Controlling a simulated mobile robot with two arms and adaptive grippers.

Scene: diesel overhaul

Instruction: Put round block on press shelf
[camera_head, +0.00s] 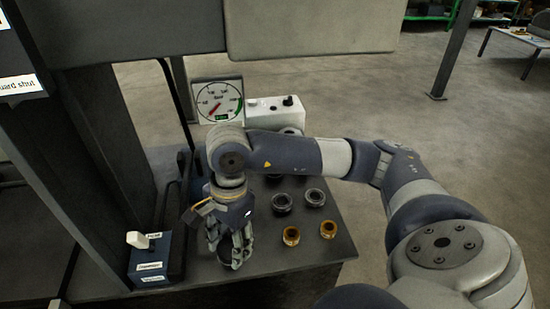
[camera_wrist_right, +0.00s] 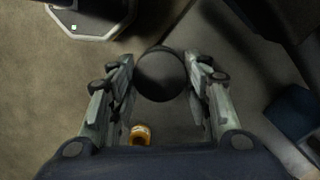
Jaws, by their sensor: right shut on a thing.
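The round block (camera_wrist_right: 160,75) shows in the right wrist view as a dark, round-topped piece between the two fingers. My right gripper (camera_head: 232,254) is shut on it and points down over the dark grey shelf surface (camera_head: 290,260) near its front edge. In the head view the fingers largely hide the block, and I cannot tell whether it touches the surface. The right gripper's fingers also show in the wrist view (camera_wrist_right: 160,88). The dark press frame (camera_head: 100,130) stands at the left. My left gripper is not in view.
Two dark rings (camera_head: 282,202) (camera_head: 315,197) and two brass rings (camera_head: 291,236) (camera_head: 328,229) stand right of my gripper. A blue switch box (camera_head: 152,258) is to its left. A gauge (camera_head: 217,101) and a white box (camera_head: 273,111) are behind. Bare surface lies at the front right.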

